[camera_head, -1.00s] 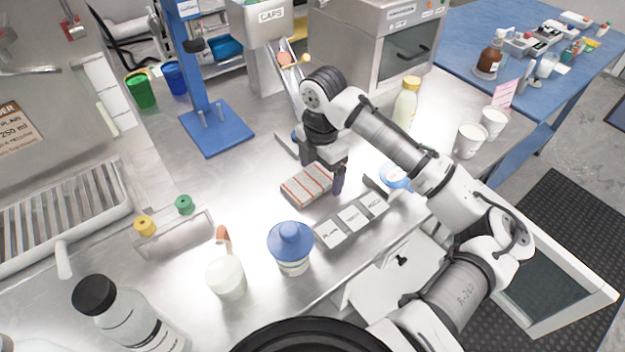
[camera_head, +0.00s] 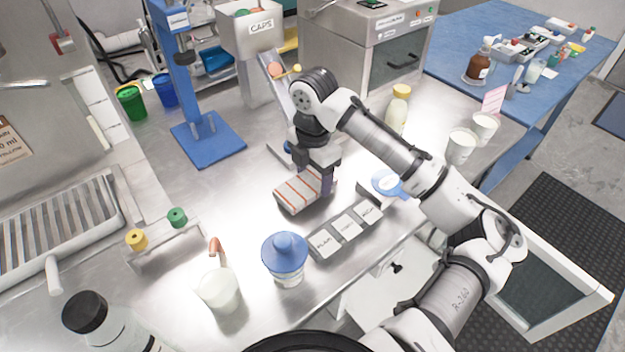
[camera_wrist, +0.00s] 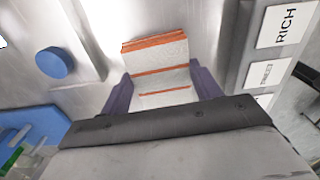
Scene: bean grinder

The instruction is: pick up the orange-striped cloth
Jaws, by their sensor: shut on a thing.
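The orange-striped cloth (camera_head: 297,192) is a folded white pad with orange stripes over the steel counter. My gripper (camera_head: 310,176) points down at its right end. In the wrist view my gripper (camera_wrist: 163,88) has its two purple fingers on either side of the cloth (camera_wrist: 158,62), shut on it. The cloth's far end sticks out beyond the fingertips. In the head view the cloth looks slightly raised off the counter, with shadow beneath it, but I cannot tell how far.
A labelled grey block (camera_head: 345,228) lies just right of the cloth. A blue-lidded jar (camera_head: 285,262) and a white jug (camera_head: 219,290) stand in front. A blue stand (camera_head: 208,140) is behind left. The counter left of the cloth is clear.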

